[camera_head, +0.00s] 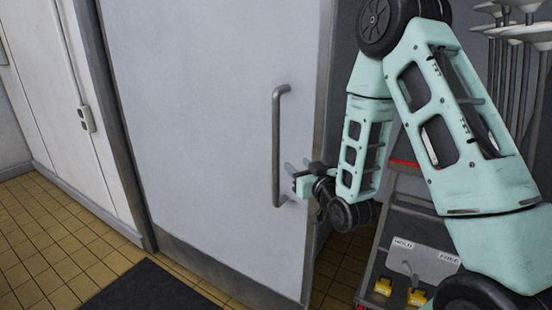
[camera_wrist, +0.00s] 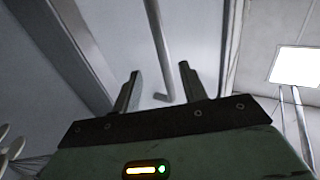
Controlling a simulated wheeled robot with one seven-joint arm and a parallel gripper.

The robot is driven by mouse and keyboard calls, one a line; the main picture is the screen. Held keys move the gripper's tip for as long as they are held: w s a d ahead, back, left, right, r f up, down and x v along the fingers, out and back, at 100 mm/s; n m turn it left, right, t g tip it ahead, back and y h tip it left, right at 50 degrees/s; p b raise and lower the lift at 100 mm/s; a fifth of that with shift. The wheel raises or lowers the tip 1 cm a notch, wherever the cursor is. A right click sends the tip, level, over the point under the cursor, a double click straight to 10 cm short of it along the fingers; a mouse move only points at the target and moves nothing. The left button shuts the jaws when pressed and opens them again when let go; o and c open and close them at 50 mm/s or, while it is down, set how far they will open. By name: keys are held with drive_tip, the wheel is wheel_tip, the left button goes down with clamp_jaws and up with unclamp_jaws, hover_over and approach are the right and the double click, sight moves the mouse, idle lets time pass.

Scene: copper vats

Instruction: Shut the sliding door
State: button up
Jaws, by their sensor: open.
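The sliding door (camera_head: 205,120) is a large pale grey panel with a dark strip along its bottom. A gap stands open past its right edge. Its upright metal bar handle (camera_head: 276,145) is near that right edge, and also shows in the wrist view (camera_wrist: 157,40). My gripper (camera_head: 291,167) is open just right of the handle's lower part. In the wrist view its two fingers (camera_wrist: 159,80) are spread, with the handle's bent end appearing between them, beyond or level with the tips. I cannot tell whether anything touches.
A cart (camera_head: 412,238) with labels and yellow items stands in the space right of the door. Hanging utensils (camera_head: 515,35) are at upper right. A dark mat (camera_head: 145,288) lies on the tiled floor before the door. A wall switch box (camera_head: 86,119) is at left.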

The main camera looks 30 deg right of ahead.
sight(278, 149)
drive_tip(key=b, duration=0.2)
drive_tip(key=shift+w+f+b, duration=0.1)
drive_tip(key=shift+f+b, duration=0.1)
drive_tip(key=shift+b, duration=0.15)
drive_tip(key=w+p, duration=0.2)
drive_tip(key=w, duration=0.3)
drive_tip(key=w+p, duration=0.2)
drive_tip(key=w, duration=0.2)
drive_tip(key=w+p, duration=0.1)
drive_tip(key=w, duration=0.4)
drive_tip(key=shift+w+d+r+p, duration=0.25)
drive_tip(key=shift+w+d+p, duration=0.05)
drive_tip(key=shift+p, duration=0.1)
clamp_jaws()
